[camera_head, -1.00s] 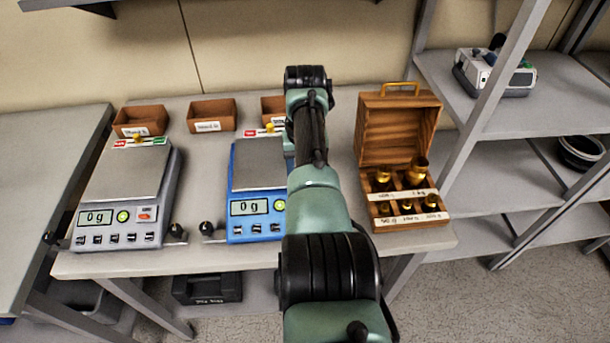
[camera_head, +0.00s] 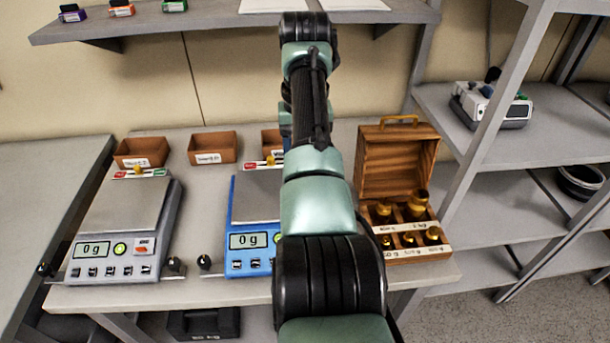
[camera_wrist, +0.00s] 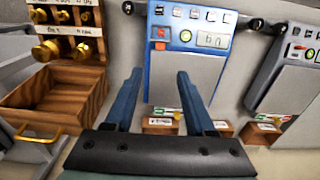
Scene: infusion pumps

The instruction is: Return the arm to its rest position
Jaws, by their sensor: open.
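My arm reaches forward over the table in the head view, and its far end hides the gripper there. In the wrist view my gripper (camera_wrist: 160,100) is open, its two blue fingers apart with nothing between them. The blue scale (camera_wrist: 190,60) shows beyond the fingers, upside down. In the head view the blue scale (camera_head: 252,240) is partly hidden behind my arm and reads 0 g.
A grey scale (camera_head: 120,215) reading 0 g stands at left. An open wooden weight box (camera_head: 397,160) with brass weights stands right of my arm. Small brown bins (camera_head: 212,147) line the back. Shelves (camera_head: 470,215) stand at right, and a wall shelf (camera_head: 230,17) is above.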

